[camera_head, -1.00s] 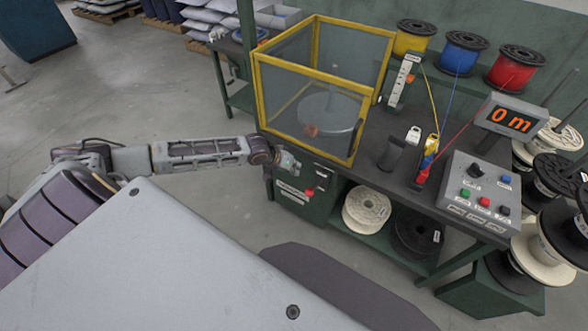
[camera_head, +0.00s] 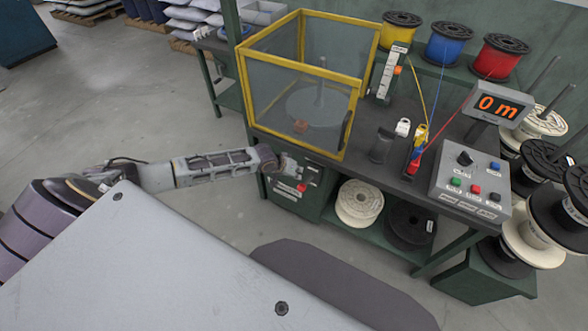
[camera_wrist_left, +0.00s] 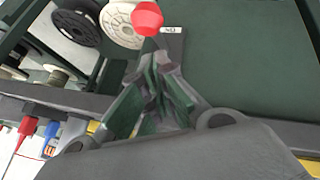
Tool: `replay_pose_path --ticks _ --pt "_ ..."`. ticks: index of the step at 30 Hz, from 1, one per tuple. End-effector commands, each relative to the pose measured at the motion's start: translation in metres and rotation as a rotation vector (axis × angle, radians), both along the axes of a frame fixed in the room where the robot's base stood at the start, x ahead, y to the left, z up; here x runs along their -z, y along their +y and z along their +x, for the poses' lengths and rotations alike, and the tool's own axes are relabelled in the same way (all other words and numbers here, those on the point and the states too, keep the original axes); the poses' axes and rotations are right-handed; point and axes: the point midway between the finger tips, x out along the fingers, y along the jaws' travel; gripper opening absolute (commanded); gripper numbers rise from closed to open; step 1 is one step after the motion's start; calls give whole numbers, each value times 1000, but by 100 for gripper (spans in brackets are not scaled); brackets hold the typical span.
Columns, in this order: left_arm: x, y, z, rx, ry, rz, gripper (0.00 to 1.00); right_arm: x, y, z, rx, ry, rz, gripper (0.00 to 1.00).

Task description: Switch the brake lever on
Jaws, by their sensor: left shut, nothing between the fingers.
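The brake lever's red knob (camera_head: 302,187) shows on the front of the dark green cabinet under the bench in the head view. In the left wrist view the red knob (camera_wrist_left: 147,18) is just beyond the fingertips, beside a small white label (camera_wrist_left: 171,30). My left gripper (camera_head: 296,170) is just above the knob in the head view. Its fingers (camera_wrist_left: 160,62) are shut with nothing between them, and a small gap to the knob seems to show. The lever's shaft is mostly hidden. My right gripper is not in view.
A yellow-framed guard box (camera_head: 345,78) stands on the bench above the cabinet. A control panel (camera_head: 470,185) and a "0 m" display (camera_head: 497,106) are at the right. A white spool (camera_head: 359,203) and a black spool (camera_head: 410,224) lie on the lower shelf. Floor at left is clear.

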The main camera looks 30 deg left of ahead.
Motion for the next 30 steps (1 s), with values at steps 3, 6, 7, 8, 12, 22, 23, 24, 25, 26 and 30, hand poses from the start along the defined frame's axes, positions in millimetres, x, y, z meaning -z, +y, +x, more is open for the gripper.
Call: replay_pose_path --ticks 3,6,7,8,12,22,23,24,25,26,30 --pt "11 -4 -3 -1 1 0 0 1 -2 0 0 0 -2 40" --pt "17 -7 -4 0 -1 1 0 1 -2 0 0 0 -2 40" --pt "18 -7 -4 0 -1 1 0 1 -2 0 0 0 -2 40" --pt "19 -8 -4 0 -1 1 0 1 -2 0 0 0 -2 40" --pt "22 -9 -5 0 -1 0 0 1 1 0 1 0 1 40" --pt "22 -9 -5 0 -1 0 0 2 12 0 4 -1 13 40" --pt "22 -9 -5 0 -1 0 0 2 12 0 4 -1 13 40" --pt "22 -9 -5 -1 -2 0 0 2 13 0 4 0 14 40" --pt "22 -9 -6 0 -3 1 0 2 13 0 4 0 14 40" --pt "22 -9 -6 0 -4 0 0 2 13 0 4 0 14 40" --pt "23 -9 -7 0 -14 1 0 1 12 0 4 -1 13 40"
